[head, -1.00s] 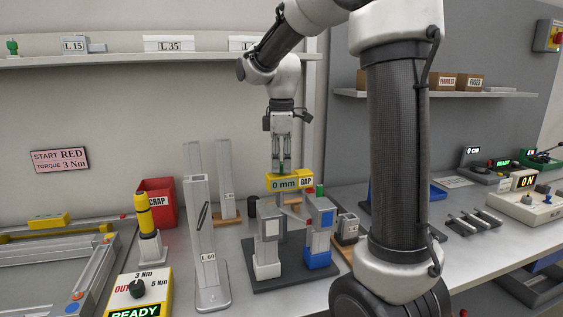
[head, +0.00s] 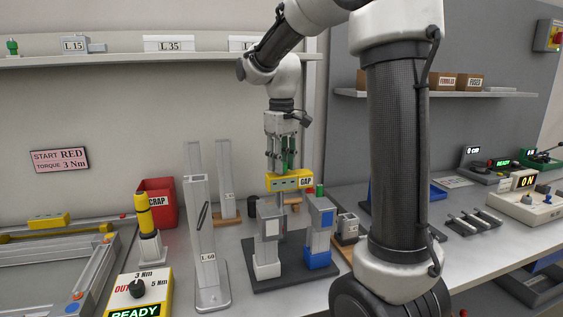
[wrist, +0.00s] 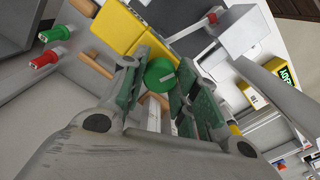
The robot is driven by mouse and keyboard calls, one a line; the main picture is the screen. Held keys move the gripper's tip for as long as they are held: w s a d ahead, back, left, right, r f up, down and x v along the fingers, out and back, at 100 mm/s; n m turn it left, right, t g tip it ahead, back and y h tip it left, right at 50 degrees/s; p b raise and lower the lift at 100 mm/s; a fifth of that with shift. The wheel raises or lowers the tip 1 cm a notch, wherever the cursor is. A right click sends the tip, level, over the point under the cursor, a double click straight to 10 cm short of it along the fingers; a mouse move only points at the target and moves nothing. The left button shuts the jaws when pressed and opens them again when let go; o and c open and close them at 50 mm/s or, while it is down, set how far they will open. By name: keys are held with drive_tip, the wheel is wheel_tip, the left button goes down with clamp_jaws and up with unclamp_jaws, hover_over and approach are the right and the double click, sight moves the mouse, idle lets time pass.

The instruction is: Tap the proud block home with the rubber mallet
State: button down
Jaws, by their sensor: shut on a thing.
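My gripper (head: 281,165) hangs upright over the middle of the bench, just above or in front of a yellow bar labelled GAP (head: 289,185). In the wrist view, its green-padded fingers (wrist: 160,92) are closed on a round green-ended piece (wrist: 159,74). I cannot tell whether this is the mallet's handle. No mallet head is clearly visible. The bench fixture below has a grey-and-white post (head: 268,240) and a grey-and-blue post (head: 318,235) on a dark base plate (head: 290,275). I cannot make out which piece is the proud block.
A tall grey stand labelled L.60 (head: 205,245) is left of the fixture, with a red scrap bin (head: 158,200) behind. A yellow torque box (head: 138,292) is at front left. Wooden-footed uprights (head: 226,175) stand behind. Shelves run along the back walls.

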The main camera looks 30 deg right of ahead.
drive_tip(key=shift+m, duration=1.1)
drive_tip(key=c, duration=1.1)
unclamp_jaws()
drive_tip(key=shift+o, duration=0.2)
drive_tip(key=shift+r, duration=0.1)
wheel_tip(320, 180, up, 12)
